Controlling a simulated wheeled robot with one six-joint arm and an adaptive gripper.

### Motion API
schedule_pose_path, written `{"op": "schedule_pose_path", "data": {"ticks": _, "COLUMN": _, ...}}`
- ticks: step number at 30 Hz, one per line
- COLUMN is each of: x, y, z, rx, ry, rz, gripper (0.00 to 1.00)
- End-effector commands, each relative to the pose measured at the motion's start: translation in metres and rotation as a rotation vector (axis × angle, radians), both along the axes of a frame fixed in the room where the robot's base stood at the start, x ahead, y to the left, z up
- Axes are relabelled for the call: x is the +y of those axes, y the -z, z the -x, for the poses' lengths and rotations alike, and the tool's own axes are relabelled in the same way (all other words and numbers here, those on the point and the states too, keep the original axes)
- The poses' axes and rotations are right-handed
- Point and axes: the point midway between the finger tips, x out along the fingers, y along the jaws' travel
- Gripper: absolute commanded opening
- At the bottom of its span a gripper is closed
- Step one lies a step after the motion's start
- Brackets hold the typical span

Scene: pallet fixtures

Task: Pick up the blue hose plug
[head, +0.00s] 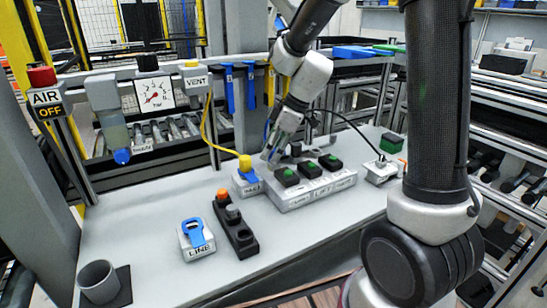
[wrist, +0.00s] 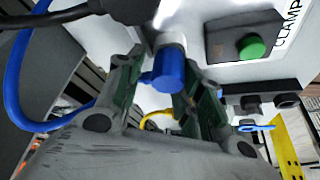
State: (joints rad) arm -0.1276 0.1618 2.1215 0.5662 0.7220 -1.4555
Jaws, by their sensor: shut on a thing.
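The blue hose plug (wrist: 168,72) shows in the wrist view as a short blue cylinder with a pale collar at its upper end. It sits between the two fingers of my gripper (wrist: 163,88), which are shut on it. In the head view my gripper (head: 275,150) points down just behind the left end of the grey button box, and the plug there is mostly hidden by the fingers. A blue hose (wrist: 14,75) loops at the left of the wrist view. I cannot tell whether the plug is seated in a socket.
The grey button box (head: 310,193) with green buttons stands right beside my gripper. A yellow hose (head: 210,130) runs to a yellow plug (head: 245,162) on a block at its left. A black switch block (head: 238,236) and a blue-handled LINE valve (head: 196,235) stand nearer.

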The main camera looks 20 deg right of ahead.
Motion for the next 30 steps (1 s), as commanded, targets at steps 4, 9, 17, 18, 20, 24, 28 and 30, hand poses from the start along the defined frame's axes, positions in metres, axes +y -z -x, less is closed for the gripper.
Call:
{"op": "schedule_pose_path", "data": {"ticks": 4, "x": 0.000, "y": 0.000, "z": 0.000, "rx": 0.000, "ry": 0.000, "rz": 0.000, "gripper": 0.14}}
{"op": "schedule_pose_path", "data": {"ticks": 9, "x": 0.000, "y": -0.018, "z": -0.001, "rx": -0.005, "ry": 0.000, "rz": -0.001, "gripper": 0.14}}
{"op": "schedule_pose_path", "data": {"ticks": 17, "x": 0.000, "y": -0.073, "z": -0.001, "rx": -0.005, "ry": -0.001, "rz": 0.000, "gripper": 0.14}}
{"op": "schedule_pose_path", "data": {"ticks": 18, "x": 0.000, "y": -0.079, "z": 0.000, "rx": -0.004, "ry": -0.001, "rz": 0.000, "gripper": 0.14}}
{"op": "schedule_pose_path", "data": {"ticks": 20, "x": 0.000, "y": -0.088, "z": -0.001, "rx": -0.004, "ry": -0.001, "rz": 0.000, "gripper": 0.14}}
{"op": "schedule_pose_path", "data": {"ticks": 24, "x": 0.000, "y": -0.099, "z": 0.000, "rx": 0.000, "ry": 0.000, "rz": 0.000, "gripper": 0.14}}
{"op": "schedule_pose_path", "data": {"ticks": 28, "x": 0.000, "y": -0.100, "z": 0.000, "rx": 0.001, "ry": 0.000, "rz": 0.001, "gripper": 0.14}}
{"op": "schedule_pose_path", "data": {"ticks": 30, "x": 0.000, "y": -0.100, "z": 0.000, "rx": 0.001, "ry": 0.000, "rz": 0.001, "gripper": 0.14}}
